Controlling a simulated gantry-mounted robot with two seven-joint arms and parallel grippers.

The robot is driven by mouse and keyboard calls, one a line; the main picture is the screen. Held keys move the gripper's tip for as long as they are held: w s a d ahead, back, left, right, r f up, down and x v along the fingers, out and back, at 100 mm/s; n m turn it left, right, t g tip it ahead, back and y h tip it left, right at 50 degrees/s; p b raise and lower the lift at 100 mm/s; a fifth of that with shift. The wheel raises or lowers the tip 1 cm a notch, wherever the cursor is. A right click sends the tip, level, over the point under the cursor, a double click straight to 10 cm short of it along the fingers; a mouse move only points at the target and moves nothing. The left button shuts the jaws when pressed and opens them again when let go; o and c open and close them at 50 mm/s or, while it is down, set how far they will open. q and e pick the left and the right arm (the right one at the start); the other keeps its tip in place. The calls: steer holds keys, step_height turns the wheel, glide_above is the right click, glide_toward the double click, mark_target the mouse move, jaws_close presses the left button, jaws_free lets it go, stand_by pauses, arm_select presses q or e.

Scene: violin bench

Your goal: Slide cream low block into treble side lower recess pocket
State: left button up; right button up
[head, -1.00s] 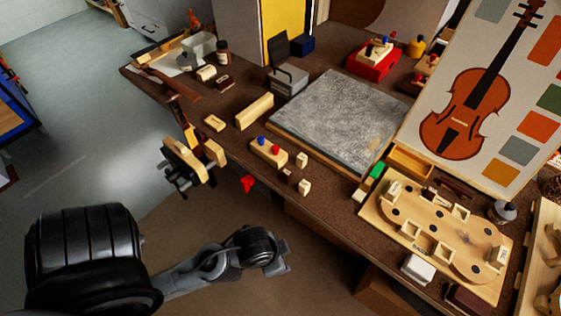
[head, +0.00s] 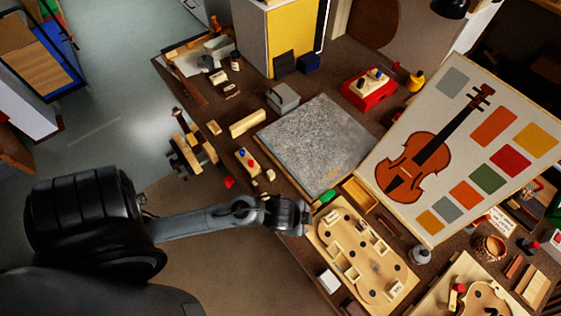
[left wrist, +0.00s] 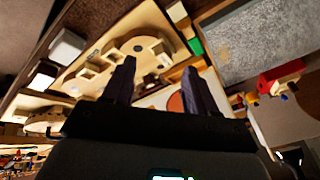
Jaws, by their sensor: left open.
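The pale wooden violin form board (head: 374,264) lies at the bench's front edge, with cream blocks standing around its outline. It also shows in the left wrist view (left wrist: 110,52). I cannot tell which recess is the treble side lower pocket. A small cream block (head: 270,175) lies near the bench edge, left of the board; I cannot tell whether it is the low block. My left gripper (head: 305,215) is at the board's upper left end. In the left wrist view its two dark fingers (left wrist: 158,72) are apart with nothing clearly between them. My right gripper is not in view.
A grey stone slab (head: 315,142) lies behind the board, with a green block (head: 327,195) and a wooden tray (head: 359,194) between. A white block (head: 329,281) sits at the board's left. A violin chart (head: 450,150) stands behind on the right.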

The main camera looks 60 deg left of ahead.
arm_select(q)
steer(key=w+a+m, duration=0.3)
steer(key=w+m, duration=0.1)
steer(key=m+g, duration=0.5)
glide_toward(271, 172)
steer(key=shift+w+d+f, duration=0.3)
steer(key=shift+d+f, duration=0.1)
steer(key=shift+d, duration=0.15)
steer(key=f, duration=0.3)
steer(key=a+f, duration=0.1)
steer(key=shift+s+f+b, duration=0.3)
steer(key=shift+b, duration=0.05)
steer(key=shift+f+b, duration=0.55)
steer(key=shift+f, duration=2.35)
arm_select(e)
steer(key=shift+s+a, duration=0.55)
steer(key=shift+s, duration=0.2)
arm_select(q)
steer(key=c, duration=1)
